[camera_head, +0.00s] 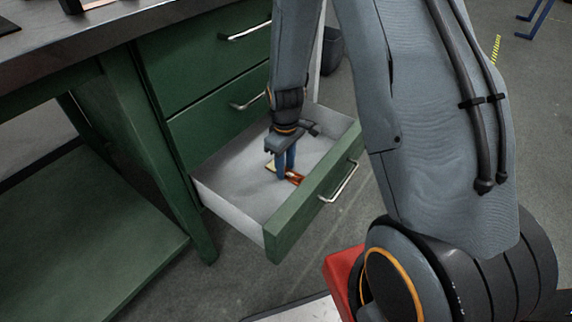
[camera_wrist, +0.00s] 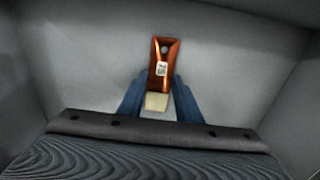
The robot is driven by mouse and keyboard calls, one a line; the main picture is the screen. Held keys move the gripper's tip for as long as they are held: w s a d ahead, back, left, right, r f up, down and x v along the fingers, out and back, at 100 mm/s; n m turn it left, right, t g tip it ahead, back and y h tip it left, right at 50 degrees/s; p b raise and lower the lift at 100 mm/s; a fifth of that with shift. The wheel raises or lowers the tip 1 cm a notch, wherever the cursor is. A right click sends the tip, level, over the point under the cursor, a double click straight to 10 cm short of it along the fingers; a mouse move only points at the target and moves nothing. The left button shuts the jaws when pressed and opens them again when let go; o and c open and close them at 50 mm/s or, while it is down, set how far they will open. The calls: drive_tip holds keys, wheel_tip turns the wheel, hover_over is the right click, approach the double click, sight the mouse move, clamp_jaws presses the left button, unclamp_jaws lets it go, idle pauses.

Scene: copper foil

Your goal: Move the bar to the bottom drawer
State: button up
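The copper piece (camera_head: 295,178) also shows low inside the open bottom drawer (camera_head: 225,192). My gripper (camera_head: 285,172) reaches down into this drawer. In the wrist view its blue fingers (camera_wrist: 160,82) lie close against both sides of the bar. I cannot tell whether the bar touches the drawer floor.
The green desk (camera_head: 150,95) has two closed drawers above the open one, with metal handles. The open drawer's front panel (camera_head: 315,195) and handle stand near my arm. A red object (camera_head: 343,272) is at the lower middle. The drawer floor around the bar is mostly clear.

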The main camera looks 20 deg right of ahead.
sight(286, 172)
drive_tip(key=o, duration=0.4)
drive_tip(key=shift+o, duration=0.2)
wheel_tip(286, 172, up, 12)
drive_tip(key=p, duration=0.4)
drive_tip(key=s+a+r, duration=0.5)
drive_tip(key=a+r, duration=0.1)
drive_tip(key=a, duration=0.3)
drive_tip(key=s+a+r, duration=0.3)
drive_tip(key=s+a, duration=0.2)
drive_tip(key=s, duration=0.5)
drive_tip(key=s+a+r, duration=0.4)
drive_tip(key=s+a, duration=0.1)
drive_tip(key=s, duration=0.5)
drive_tip(key=shift+s+a+r+y, duration=0.15)
drive_tip(key=shift+s+a+y, duration=0.15)
drive_tip(key=shift+a, duration=0.1)
